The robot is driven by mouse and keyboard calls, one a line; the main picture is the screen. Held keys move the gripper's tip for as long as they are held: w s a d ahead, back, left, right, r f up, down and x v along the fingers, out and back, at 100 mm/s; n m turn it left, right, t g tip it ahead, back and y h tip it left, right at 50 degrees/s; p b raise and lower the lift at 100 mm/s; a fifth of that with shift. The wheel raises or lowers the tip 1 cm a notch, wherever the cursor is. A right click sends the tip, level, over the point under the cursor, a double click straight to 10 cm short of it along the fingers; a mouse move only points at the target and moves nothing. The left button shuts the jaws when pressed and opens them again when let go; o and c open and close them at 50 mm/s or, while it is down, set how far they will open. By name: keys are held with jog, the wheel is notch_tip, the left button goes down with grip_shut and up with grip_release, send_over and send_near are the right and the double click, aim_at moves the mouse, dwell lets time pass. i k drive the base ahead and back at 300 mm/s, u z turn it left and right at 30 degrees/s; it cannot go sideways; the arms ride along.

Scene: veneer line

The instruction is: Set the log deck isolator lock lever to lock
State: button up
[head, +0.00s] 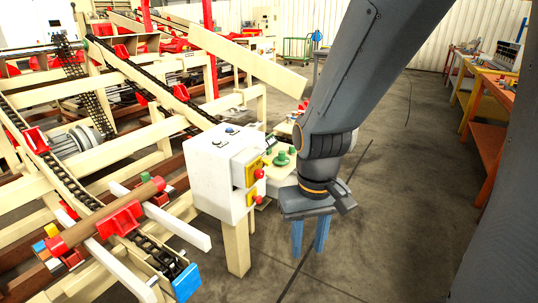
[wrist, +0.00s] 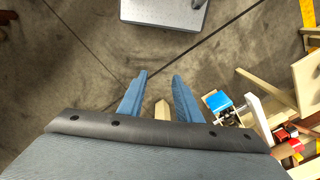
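A white control box (head: 222,178) stands on beige legs at the end of the log deck. Two yellow plates with red levers are on its right-hand face, an upper lever (head: 258,173) and a lower lever (head: 257,199). I cannot read labels, so which is the log deck isolator and how it is set I cannot tell. My gripper (head: 309,240) hangs to the right of the box, pointing down, apart from the levers. In the wrist view my gripper (wrist: 158,76) has its blue fingers spread with nothing held. The levers are not clearly visible there.
The log deck (head: 120,225) with chains, red brackets and a log lies left of the box. Green buttons (head: 281,158) sit on a panel behind it. An orange workbench (head: 487,140) stands far right. The floor (head: 390,220) right of my gripper is clear.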

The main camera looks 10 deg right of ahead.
aim_at(267, 163)
jog(key=i, duration=0.95)
jog(key=k, duration=0.6)
